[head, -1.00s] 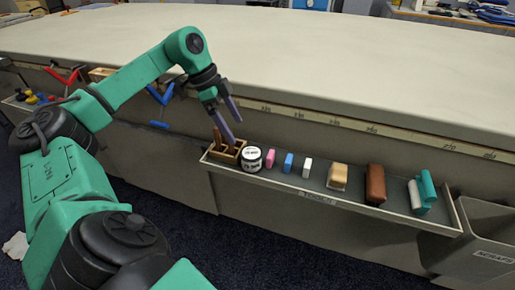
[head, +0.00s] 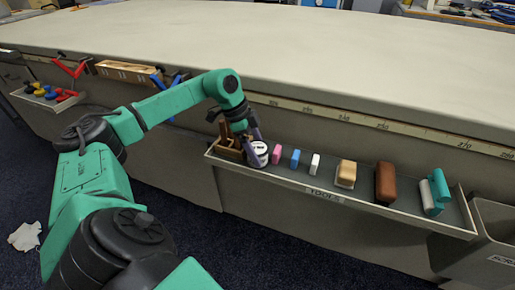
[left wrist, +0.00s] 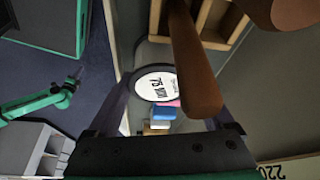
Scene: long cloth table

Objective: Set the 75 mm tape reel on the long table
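The 75 mm tape reel (head: 259,152) is a short round reel with a white label and dark rim, near the left end of the shallow tool tray (head: 325,191) on the table's front. In the left wrist view its label reading 75 MM (left wrist: 155,84) faces the camera, partly covered by a brown wooden handle. My left gripper (head: 254,145) is low over the tray at the reel. Its fingers (left wrist: 172,105) are spread apart; I cannot tell whether either touches the reel. The long table (head: 330,62) has a bare cloth top.
A wooden holder with brown handles (head: 228,146) stands close left of the reel. Pink (head: 276,154), blue (head: 295,158) and white (head: 315,163) blocks, then larger tan and brown blocks, line the tray to the right. A grey bin (head: 490,235) hangs at far right.

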